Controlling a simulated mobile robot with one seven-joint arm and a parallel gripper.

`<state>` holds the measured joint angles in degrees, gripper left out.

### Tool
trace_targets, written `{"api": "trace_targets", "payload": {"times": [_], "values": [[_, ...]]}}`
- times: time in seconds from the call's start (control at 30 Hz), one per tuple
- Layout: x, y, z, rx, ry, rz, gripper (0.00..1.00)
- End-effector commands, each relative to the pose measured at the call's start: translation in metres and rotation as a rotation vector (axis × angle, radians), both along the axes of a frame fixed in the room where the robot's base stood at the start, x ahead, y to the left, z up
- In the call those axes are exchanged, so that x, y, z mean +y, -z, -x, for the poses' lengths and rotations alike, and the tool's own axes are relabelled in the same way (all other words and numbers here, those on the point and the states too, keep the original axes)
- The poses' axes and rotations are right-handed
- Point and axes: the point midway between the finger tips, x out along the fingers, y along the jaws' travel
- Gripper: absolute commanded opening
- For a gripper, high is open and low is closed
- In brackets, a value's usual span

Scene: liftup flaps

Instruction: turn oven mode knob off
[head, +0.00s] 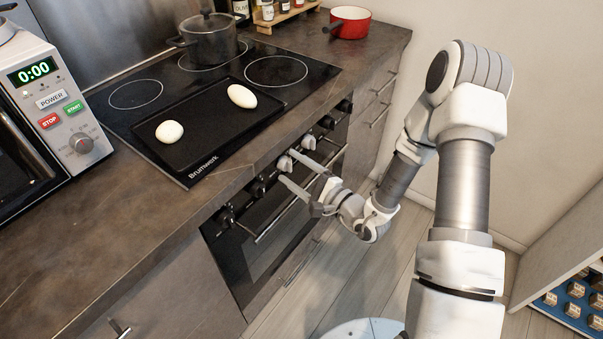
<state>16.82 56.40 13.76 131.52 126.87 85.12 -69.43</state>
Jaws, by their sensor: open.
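The oven (273,222) is built in under the counter, with a row of knobs along its front panel. Two light-coloured knobs, one (285,163) and another (309,142), sit near the middle of the row, with dark knobs on both sides. No label shows which one is the mode knob. My gripper (287,166) is open in front of the panel. Its two fingers point at the panel, with the nearer light knob seen between the fingertips. I cannot tell whether the fingers touch it. The knobs' pointer marks are too small to read.
The oven handle (285,210) runs below the knobs, close under my fingers. A black cooktop (215,75) above holds a dark pot (208,40) and a tray (205,133) with two whitish oval items. A microwave (45,100) stands left, a red pan (350,22) at the back.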

Motion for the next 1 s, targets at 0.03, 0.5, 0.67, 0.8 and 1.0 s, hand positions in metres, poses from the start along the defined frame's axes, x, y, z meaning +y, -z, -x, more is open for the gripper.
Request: {"api": "trace_targets", "payload": {"times": [0.03,0.5,0.67,0.8,1.0], "values": [[-0.002,0.000,0.002,0.001,0.002,0.001,0.75],[-0.071,0.000,0.068,0.004,0.006,0.001,0.75],[-0.097,0.000,0.094,0.002,0.006,0.001,0.75],[-0.112,0.001,0.110,0.003,0.003,0.000,0.75],[-0.122,0.000,0.121,0.000,0.001,0.000,0.75]]}}
